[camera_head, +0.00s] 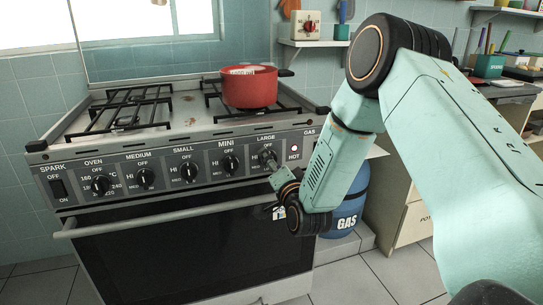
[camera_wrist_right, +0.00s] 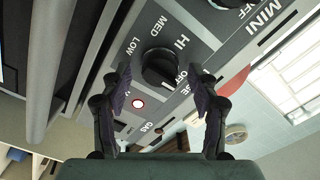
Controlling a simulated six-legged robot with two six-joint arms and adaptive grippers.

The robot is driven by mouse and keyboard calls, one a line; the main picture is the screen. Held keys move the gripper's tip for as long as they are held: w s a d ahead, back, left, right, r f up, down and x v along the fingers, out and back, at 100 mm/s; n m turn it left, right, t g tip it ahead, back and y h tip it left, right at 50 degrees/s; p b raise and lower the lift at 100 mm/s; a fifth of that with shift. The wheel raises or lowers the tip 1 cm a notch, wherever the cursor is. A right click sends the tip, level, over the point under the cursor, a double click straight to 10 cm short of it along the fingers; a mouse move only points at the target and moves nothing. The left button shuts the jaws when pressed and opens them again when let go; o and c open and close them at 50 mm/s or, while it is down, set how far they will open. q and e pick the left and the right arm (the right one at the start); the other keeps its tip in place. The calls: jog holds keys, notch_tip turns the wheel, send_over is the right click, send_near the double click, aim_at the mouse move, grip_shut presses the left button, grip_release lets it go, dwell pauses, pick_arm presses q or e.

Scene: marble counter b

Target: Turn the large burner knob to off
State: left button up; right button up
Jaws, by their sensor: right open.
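The large burner knob (camera_head: 266,156) is at the right end of the stove's control panel, below the LARGE label, partly hidden by my right gripper (camera_head: 274,169). In the right wrist view the black knob (camera_wrist_right: 157,68) sits ahead of the open right gripper (camera_wrist_right: 160,74), between its two dark fingers in the picture. No finger visibly grips it. OFF, HI, MED and LOW are printed around it; I cannot tell exactly which mark it points to. My left gripper is not in view.
Other knobs, including the MINI knob (camera_head: 228,165), line the panel to the left. The oven handle (camera_head: 160,213) runs below the panel. A blue gas cylinder (camera_head: 350,205) stands right of the stove.

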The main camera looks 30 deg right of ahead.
jog(key=n+p, duration=0.4)
jog(key=n, duration=0.4)
jog(key=p+v, duration=0.3)
jog(key=v, duration=0.4)
dwell(0.5)
jog(key=v, duration=0.7)
jog(key=shift+s, duration=0.25)
